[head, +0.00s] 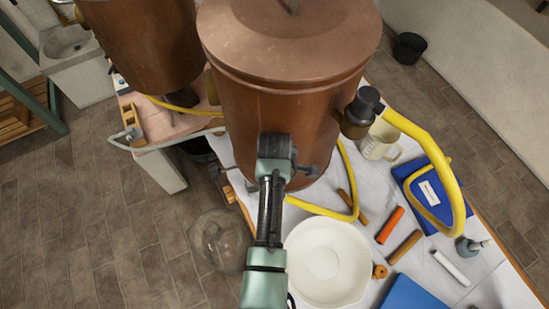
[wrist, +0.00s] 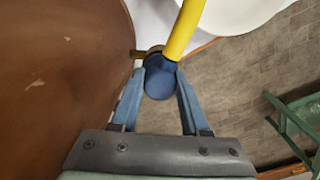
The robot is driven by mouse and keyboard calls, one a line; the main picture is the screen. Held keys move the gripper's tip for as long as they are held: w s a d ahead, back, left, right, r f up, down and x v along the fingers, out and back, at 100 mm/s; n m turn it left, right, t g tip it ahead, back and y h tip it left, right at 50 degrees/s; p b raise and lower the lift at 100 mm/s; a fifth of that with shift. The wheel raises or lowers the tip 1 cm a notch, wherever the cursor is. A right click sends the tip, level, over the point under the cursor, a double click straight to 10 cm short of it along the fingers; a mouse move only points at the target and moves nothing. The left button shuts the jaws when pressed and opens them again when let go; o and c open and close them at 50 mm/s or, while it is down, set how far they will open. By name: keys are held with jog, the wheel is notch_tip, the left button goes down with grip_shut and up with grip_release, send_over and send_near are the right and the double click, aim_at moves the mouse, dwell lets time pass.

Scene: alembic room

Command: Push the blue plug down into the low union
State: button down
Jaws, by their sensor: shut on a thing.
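The blue plug (wrist: 159,82) sits at the end of a yellow hose (wrist: 184,30) in the wrist view, close beside the copper vessel (wrist: 60,70). My gripper (wrist: 161,76) is shut on it, with one blue-grey finger on each side. A small piece of a brass fitting (wrist: 139,53) shows between the vessel wall and the plug; it may be the low union, mostly hidden under the plug. I cannot tell how deep the plug sits. In the head view my arm hides the plug and fingers in front of the vessel (head: 235,110).
A dark-capped upper fitting (head: 357,116) with a thick yellow hose (head: 445,170) is on the vessel's right side. A white bowl (head: 328,262) stands on the table near my arm. Open floor is left.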

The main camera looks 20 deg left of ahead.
jog(key=shift+f, duration=0.2)
jog(key=shift+c, duration=1.6)
grip_release()
jog(key=shift+r, duration=0.15)
jog(key=shift+r+p, duration=3.4)
jog(key=shift+p, duration=0.1)
jog(key=shift+f, duration=0.1)
